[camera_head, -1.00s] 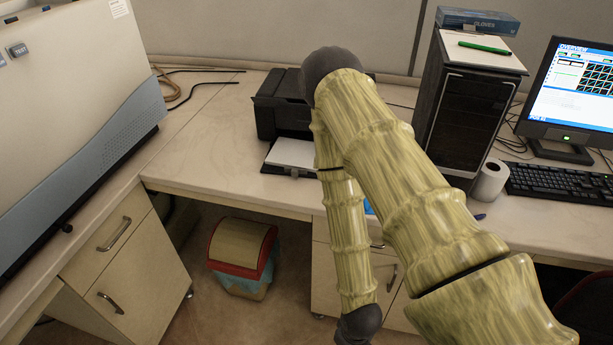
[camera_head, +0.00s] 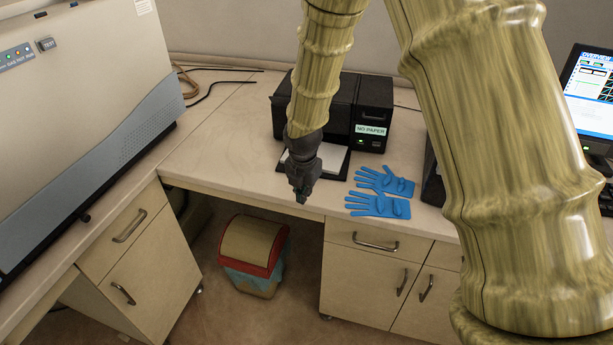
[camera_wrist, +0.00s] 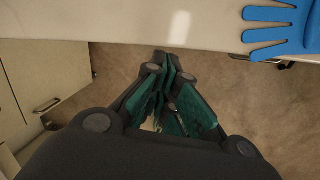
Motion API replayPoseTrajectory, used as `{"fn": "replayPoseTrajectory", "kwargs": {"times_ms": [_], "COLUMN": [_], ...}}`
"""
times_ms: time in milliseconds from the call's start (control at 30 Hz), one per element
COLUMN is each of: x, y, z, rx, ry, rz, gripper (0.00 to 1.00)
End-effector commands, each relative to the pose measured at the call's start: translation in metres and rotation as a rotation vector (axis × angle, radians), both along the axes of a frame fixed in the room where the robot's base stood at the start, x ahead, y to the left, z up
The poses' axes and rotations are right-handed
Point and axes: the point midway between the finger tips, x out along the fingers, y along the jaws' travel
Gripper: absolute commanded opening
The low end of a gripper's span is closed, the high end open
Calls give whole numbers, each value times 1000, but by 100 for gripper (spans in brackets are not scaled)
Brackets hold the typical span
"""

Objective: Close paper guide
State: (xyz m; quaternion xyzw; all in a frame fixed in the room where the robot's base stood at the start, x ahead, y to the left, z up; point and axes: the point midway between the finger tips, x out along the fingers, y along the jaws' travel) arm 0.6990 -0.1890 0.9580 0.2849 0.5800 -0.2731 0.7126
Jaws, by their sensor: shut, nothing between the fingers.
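The black printer (camera_head: 345,110) stands on the desk at the back, with a "NO PAPER" label on its front right. Its paper tray (camera_head: 335,163), with white paper on it, sticks out at the front. The paper guide cannot be made out, as my arm covers part of the printer. My gripper (camera_head: 302,198) hangs in front of the tray, over the desk's front edge, pointing down. In the wrist view my gripper (camera_wrist: 170,95) is shut with nothing between its fingers, above the floor just off the desk edge.
Blue gloves (camera_head: 378,205) lie on the desk (camera_head: 235,150) right of the tray; they also show in the wrist view (camera_wrist: 280,28). A large grey instrument (camera_head: 85,90) stands at left. A red-rimmed bin (camera_head: 255,250) is on the floor. A monitor (camera_head: 590,95) is at far right.

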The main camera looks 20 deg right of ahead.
Motion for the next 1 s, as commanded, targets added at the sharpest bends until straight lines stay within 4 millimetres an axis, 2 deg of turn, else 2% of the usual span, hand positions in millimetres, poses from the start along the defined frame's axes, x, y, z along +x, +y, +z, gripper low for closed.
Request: {"fn": "replayPoseTrajectory", "kwargs": {"times_ms": [33,100,200,333,467,1000], "x": [11,21,29,34,36,48], "y": [0,-1,-2,-3,-4,-11], "z": [20,39,59,69,64,5], "rx": [-27,-61,-95,-117,-121,-120], "ry": [-10,-12,-11,-8,-7,-6], "rz": [69,156,241,292,300,297], "gripper": [0,0,0,0,0,0]}}
